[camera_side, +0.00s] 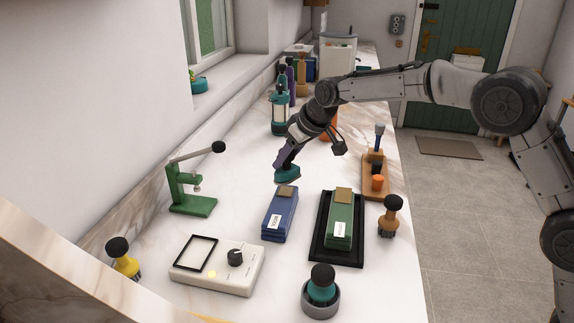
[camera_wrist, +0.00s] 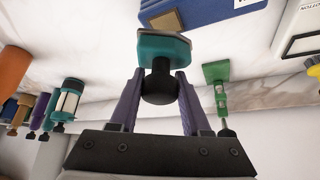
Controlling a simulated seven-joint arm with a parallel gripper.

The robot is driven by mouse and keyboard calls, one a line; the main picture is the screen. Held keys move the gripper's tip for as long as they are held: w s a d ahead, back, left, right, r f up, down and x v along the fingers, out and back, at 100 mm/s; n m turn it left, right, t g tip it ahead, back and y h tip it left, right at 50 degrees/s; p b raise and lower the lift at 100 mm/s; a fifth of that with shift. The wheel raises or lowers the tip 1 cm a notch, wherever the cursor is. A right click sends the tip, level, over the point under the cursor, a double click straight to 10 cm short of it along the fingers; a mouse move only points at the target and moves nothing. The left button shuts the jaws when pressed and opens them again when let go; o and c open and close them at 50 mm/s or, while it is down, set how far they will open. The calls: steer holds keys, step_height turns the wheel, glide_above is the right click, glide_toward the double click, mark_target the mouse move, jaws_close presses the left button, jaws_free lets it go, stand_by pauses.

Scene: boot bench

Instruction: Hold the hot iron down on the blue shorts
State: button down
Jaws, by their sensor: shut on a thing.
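My gripper (camera_side: 284,160) has purple fingers and is shut on the black round knob of a teal iron (camera_side: 288,174). In the wrist view my gripper (camera_wrist: 160,90) has a finger on each side of the knob, and the teal iron body (camera_wrist: 165,47) shows beyond it. The blue shorts (camera_side: 278,222) are a folded blue stack with a white label and a tan patch, lying on the bench. The iron is near their far end, apparently raised; its exact height is unclear. The blue shorts also show at the top of the wrist view (camera_wrist: 205,10).
A green folded stack (camera_side: 339,225) on a black tray (camera_side: 357,258) lies right of the shorts. A white dial box (camera_side: 225,282) with a yellow light is in front, a green press (camera_side: 190,190) at left. A teal knobbed tool (camera_side: 322,285) and a wooden-handled one (camera_side: 391,212) stand nearby.

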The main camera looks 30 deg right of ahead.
steer(key=shift+r, duration=2)
